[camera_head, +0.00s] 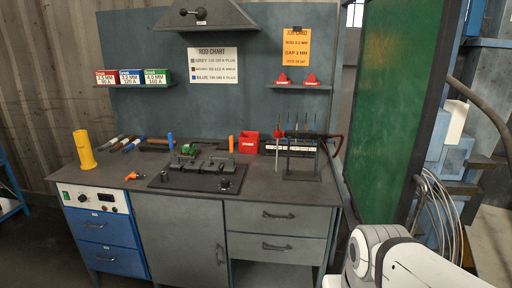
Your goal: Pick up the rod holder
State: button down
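What looks like the rod holder (318,135) is a dark, long-handled tool lying across the top of a black wire stand (304,178) at the right end of the workbench (300,208). A dark reddish cable curves down from its right end. Fine detail at its jaw is too small to tell. My white arm shows at the lower right, well in front of the bench. My gripper is not in view, so its state is hidden.
A green screen (395,110) stands upright right of the bench, close to the stand. A red box (249,142) and a rack of rods (290,147) sit behind the stand. A dark fixture plate (170,181) lies mid-bench. A yellow cylinder (84,150) stands at left.

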aim_at(302, 134)
jog(key=u, duration=0.15)
jog(key=i, duration=1.95)
jog(key=z, duration=0.35)
